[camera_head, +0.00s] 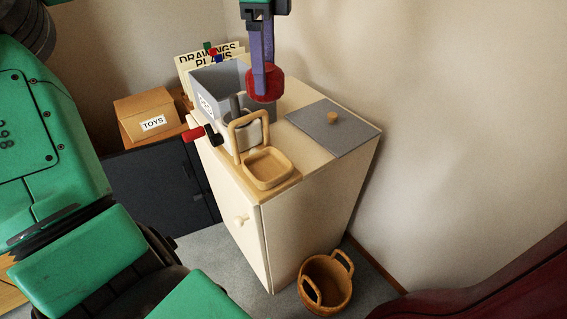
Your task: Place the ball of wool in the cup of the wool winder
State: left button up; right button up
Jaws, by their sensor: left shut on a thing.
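A red ball of wool (265,86) is held between the long purple fingers of my left gripper (263,75), which reaches down from the top of the head view. The fingers cover part of the ball. It appears above the cabinet top, beside the grey box and behind the wool winder; its exact height is hard to tell. The wool winder (250,135) stands at the cabinet's front left corner, with a wooden upright frame, a dark post and a red-handled crank (194,134). Its shallow, square wooden cup (268,168) faces up and looks empty. My right gripper is not visible.
A grey open box (205,82) stands behind the winder. A flat grey lid (333,128) with a wooden knob lies on the cabinet's right. A TOYS box (147,113) sits further left. A wicker basket (326,284) stands on the floor by the cabinet (310,222).

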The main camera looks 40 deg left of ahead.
pick_arm(q)
jog(key=f, duration=0.6)
jog(key=f+b, duration=0.1)
jog(key=f, duration=0.6)
jog(key=a+f, duration=0.1)
jog(key=f, duration=0.6)
jog(key=shift+w+a, duration=0.1)
jog(key=shift+f+b, duration=0.2)
jog(key=shift+b, duration=0.25)
jog(key=o, duration=1.2)
jog(key=shift+r+p, duration=0.3)
notch_tip(320, 180, up, 12)
jog(key=shift+f, duration=0.1)
jog(key=shift+p, duration=0.35)
